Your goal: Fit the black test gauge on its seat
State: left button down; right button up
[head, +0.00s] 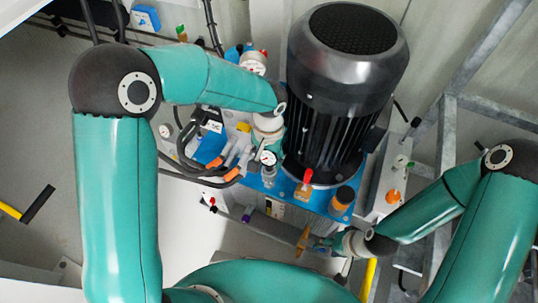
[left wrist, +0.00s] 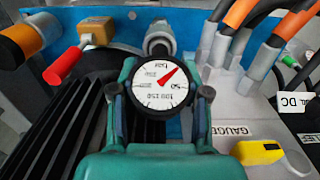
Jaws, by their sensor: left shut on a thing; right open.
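The test gauge has a white dial, a red needle and a dark rim; it shows in the left wrist view (left wrist: 160,82) and in the head view (head: 268,157). My left gripper (left wrist: 160,92) is shut on it, with one finger on each side of the dial. A metal fitting (left wrist: 160,38) stands just beyond the gauge in the left wrist view. My right gripper (head: 322,246) is open, low in the head view, beside an orange-brown pointed part (head: 303,241).
A large black motor (head: 345,85) stands right of the gauge on a blue base. A red-handled valve (left wrist: 65,65) and an orange-black cap (left wrist: 22,45) sit nearby. Orange-ended cables (left wrist: 240,15) and a yellow part (left wrist: 258,152) by a GAUGE label crowd the other side.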

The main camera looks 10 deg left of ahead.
pick_arm(q)
jog(key=shift+f, duration=0.1)
jog(key=shift+c, duration=2.3)
grip_release()
notch_tip(320, 180, up, 12)
jog(key=shift+f, duration=0.1)
